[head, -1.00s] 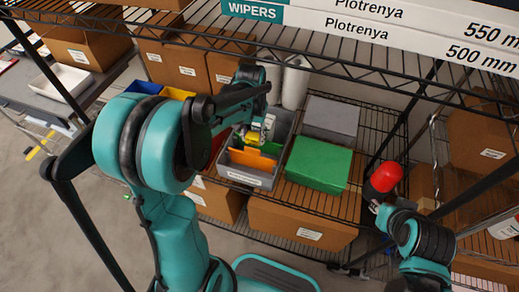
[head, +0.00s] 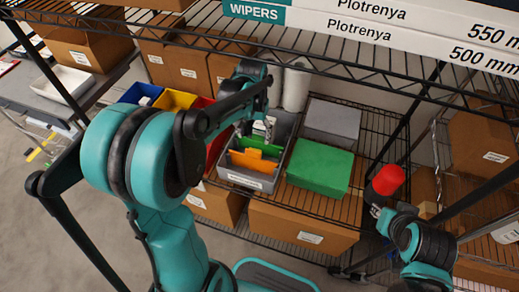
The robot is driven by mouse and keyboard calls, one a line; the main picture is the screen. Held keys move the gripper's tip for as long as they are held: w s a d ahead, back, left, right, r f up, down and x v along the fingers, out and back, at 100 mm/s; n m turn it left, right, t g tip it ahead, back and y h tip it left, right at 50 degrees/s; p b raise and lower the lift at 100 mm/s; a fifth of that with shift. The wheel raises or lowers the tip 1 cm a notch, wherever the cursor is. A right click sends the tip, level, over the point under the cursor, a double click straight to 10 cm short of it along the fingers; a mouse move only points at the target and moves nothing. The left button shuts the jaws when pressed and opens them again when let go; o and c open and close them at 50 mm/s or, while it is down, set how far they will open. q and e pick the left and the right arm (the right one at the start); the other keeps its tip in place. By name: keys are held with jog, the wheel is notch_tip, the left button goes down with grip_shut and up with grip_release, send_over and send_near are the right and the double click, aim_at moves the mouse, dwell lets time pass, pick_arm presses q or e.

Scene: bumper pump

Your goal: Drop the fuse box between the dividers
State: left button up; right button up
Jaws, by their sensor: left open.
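The grey bin (head: 247,181) stands on the wire shelf. An orange divider (head: 253,161) and a green divider (head: 252,143) stand inside it. My left gripper (head: 264,130) is open over the back part of the bin, just behind the green divider. I cannot make out a fuse box; the bin's inside is partly hidden by the dividers, gripper and arm. My right arm is at the lower right beside a red-capped dark bottle (head: 386,181); its fingers cannot be made out.
A green box (head: 320,167) and a grey box (head: 332,121) sit right of the bin. Blue, yellow (head: 176,101) and red bins stand to the left, partly behind my arm. White cylinders (head: 296,88) stand behind. An upper shelf edge crosses above.

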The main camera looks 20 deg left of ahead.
pick_arm(q)
jog(key=shift+r, duration=2.25)
jog(key=s+d+t, duration=0.3)
jog(key=s, duration=0.4)
jog(key=s+d+m+t, duration=0.1)
jog(key=s+d+t, duration=0.2)
jog(key=s, duration=0.4)
jog(key=shift+s+r+t, duration=0.15)
jog(key=shift+r+t, duration=0.3)
jog(key=shift+t, duration=0.15)
